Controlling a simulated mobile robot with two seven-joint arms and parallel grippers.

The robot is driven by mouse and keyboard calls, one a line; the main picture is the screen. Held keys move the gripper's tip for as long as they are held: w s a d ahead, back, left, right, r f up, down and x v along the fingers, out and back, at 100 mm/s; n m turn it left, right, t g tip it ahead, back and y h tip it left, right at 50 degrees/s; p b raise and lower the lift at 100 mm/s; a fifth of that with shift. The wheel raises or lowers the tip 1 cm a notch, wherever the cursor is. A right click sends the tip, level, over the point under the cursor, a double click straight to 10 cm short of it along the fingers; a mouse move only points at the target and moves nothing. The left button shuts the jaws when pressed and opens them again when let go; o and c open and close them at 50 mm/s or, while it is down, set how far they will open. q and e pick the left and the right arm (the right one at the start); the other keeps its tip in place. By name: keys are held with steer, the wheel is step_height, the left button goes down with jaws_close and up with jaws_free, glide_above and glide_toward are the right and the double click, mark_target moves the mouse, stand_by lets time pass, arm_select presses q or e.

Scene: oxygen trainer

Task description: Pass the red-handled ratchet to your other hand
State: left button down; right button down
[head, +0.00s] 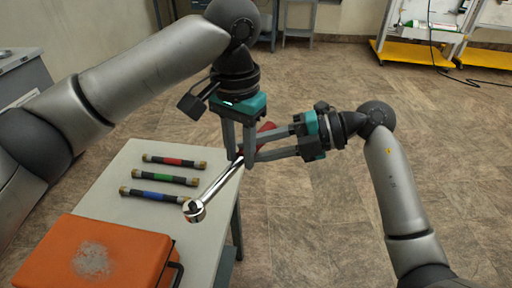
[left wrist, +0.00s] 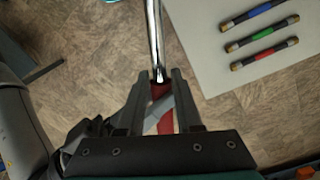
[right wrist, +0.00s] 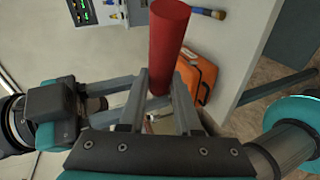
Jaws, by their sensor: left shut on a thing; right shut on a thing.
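The red-handled ratchet (head: 222,180) is held in the air beside the table, its round chrome head (head: 194,210) low and to the left. Its red handle (head: 266,127) shows between the arms, and also in the right wrist view (right wrist: 169,45). My left gripper (head: 243,162) comes down from above and is shut on the ratchet near where shaft meets handle; the left wrist view shows the chrome shaft (left wrist: 155,40) rising from the fingers (left wrist: 160,80). My right gripper (head: 243,156) reaches in from the right and is shut on the ratchet close by. The exact contacts are partly hidden by the fingers.
A pale table (head: 140,215) holds red (head: 175,161), green (head: 178,179) and blue (head: 152,195) banded bars. An orange case (head: 95,255) sits at its front. The floor right of the table is clear. Yellow-based carts (head: 412,54) stand far back right.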

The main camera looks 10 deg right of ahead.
arm_select(q)
steer(key=c, duration=0.5)
jaws_free()
arm_select(e)
steer(key=shift+r, duration=0.1)
